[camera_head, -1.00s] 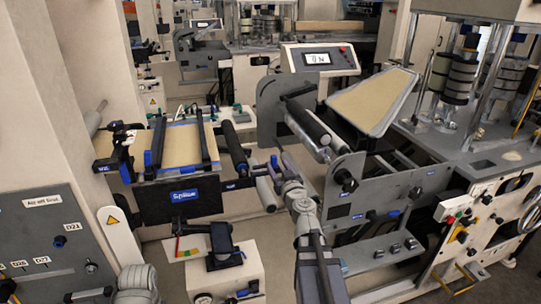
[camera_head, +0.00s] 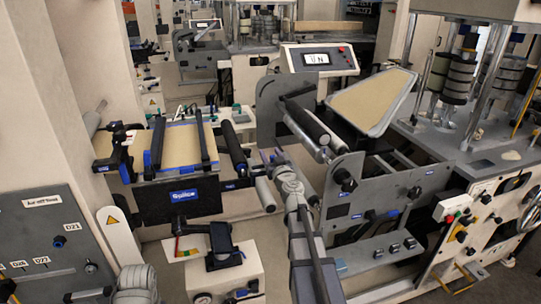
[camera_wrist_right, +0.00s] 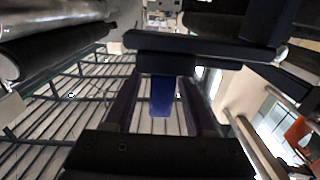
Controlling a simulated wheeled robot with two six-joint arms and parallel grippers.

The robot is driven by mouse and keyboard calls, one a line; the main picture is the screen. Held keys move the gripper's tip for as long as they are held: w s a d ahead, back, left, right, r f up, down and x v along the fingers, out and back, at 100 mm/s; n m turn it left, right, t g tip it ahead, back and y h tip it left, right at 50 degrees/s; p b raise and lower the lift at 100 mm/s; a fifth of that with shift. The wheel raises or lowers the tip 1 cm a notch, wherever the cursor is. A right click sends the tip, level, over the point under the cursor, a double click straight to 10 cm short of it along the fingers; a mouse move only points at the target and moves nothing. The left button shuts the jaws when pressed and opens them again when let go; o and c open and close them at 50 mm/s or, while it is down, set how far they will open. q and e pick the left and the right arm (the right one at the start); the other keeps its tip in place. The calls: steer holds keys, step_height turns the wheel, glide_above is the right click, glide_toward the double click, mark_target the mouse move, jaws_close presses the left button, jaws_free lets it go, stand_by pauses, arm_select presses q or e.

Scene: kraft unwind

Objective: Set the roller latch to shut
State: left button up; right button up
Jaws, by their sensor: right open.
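My right gripper (camera_head: 270,156) reaches in from the bottom centre, in front of the roller unit and just right of the splice table. In the right wrist view its two dark fingers (camera_wrist_right: 163,105) stand apart. A blue tab (camera_wrist_right: 162,96) shows in the gap between them, below a dark crossbar (camera_wrist_right: 190,50). It looks like the latch handle, but I cannot tell for sure or see its setting. I cannot tell whether the fingers touch it. In the head view the gripper and arm hide this spot.
The splice table (camera_head: 182,150) with kraft web stands left of my gripper. Dark rollers (camera_head: 308,120) and a grey side plate (camera_head: 345,190) with black knobs are close on its right. A display panel (camera_head: 318,58) stands behind. A small stand (camera_head: 222,250) is at front left.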

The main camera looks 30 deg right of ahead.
jaws_close()
stand_by(0.4)
stand_by(1.0)
